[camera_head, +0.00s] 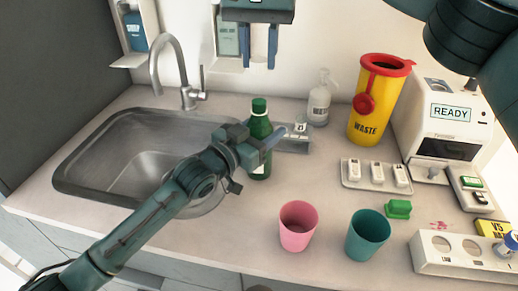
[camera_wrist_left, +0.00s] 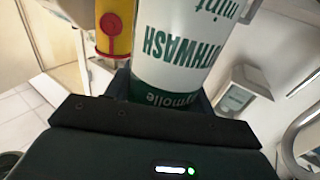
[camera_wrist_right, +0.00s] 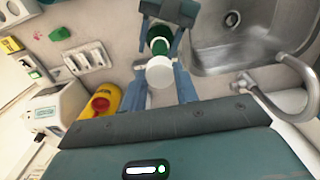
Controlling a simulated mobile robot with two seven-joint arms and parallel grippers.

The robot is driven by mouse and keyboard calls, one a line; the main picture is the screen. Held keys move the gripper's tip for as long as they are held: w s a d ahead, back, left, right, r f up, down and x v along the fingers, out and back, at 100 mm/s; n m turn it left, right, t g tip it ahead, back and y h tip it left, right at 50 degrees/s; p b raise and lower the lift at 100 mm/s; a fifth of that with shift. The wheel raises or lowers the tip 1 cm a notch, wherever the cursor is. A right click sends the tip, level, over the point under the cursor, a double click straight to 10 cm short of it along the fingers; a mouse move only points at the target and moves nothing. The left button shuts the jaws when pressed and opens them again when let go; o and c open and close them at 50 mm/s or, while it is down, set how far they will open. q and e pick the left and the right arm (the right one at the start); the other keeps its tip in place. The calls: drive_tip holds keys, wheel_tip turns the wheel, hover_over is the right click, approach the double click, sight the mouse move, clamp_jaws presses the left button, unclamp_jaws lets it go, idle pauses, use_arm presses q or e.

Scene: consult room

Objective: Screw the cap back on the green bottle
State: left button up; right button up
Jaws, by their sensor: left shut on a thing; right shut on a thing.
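The green bottle (camera_head: 259,128) stands upright on the counter in front of the wall. Its neck shows no cap on it. My left gripper (camera_head: 262,146) is shut around its body from the front left. The left wrist view shows the bottle's white and green mouthwash label (camera_wrist_left: 175,50) close up, upside down, between the fingers. My right gripper (camera_head: 260,62) points down, above the bottle and apart from it. It is shut on a white cap (camera_wrist_right: 159,72), seen in the right wrist view with the green neck beyond it. In the head view the cap hardly stands out against the pale wall.
A sink (camera_head: 110,150) with a tap (camera_head: 185,85) lies at left. A soap dispenser (camera_head: 319,100) and yellow waste bin (camera_head: 376,105) stand behind at right. Pink (camera_head: 298,228) and teal (camera_head: 367,238) cups stand in front. An analyser (camera_head: 450,125) is at far right.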

drive_tip(key=shift+f, duration=2.5)
drive_tip(key=shift+f, duration=0.1)
drive_tip(key=shift+f, duration=0.8)
drive_tip(key=shift+f, duration=0.55)
